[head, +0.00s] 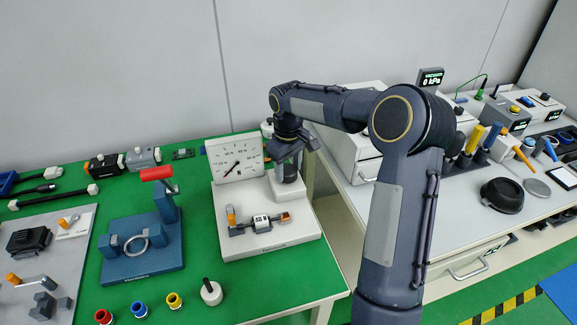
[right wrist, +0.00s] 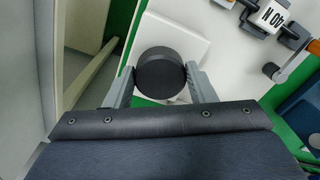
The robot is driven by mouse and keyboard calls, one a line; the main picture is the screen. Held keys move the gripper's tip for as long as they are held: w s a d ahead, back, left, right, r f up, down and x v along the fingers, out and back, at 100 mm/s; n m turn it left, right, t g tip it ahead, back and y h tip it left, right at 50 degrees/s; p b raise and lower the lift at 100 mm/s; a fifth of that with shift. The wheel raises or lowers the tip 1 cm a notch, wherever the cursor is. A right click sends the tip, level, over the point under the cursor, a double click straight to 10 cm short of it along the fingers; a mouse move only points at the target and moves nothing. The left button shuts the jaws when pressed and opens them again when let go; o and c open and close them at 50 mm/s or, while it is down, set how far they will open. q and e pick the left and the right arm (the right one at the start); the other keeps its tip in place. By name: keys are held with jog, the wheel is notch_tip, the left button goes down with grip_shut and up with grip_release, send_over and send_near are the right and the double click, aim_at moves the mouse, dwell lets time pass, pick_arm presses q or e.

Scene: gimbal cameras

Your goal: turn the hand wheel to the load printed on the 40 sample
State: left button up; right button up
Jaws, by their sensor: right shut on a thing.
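The tester has a white dial panel (head: 236,158) whose dark needle points to the lower left, near the low end of the scale; its exact reading is too small to tell. A sample (head: 261,223) lies across the white base (head: 270,244); in the right wrist view the sample (right wrist: 269,17) reads 40 N, upside down. My left gripper is out of view.
A blue stand (head: 140,240) with a red handle is at the left. Coloured rings (head: 138,309) and a white weight (head: 211,292) lie near the front of the green table. A white bench (head: 470,215) with instruments stands at right, past a gap.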

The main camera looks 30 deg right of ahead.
aim_at(288, 170)
jog(key=m, duration=0.3)
jog(key=shift+a+r+m+p, duration=0.1)
jog(key=shift+m+p, duration=0.25)
jog(key=shift+m, duration=1.45)
jog(key=o, duration=1)
notch_tip(288, 170, up, 8)
jog(key=shift+f+p, duration=0.15)
jog(key=shift+p, duration=0.3)
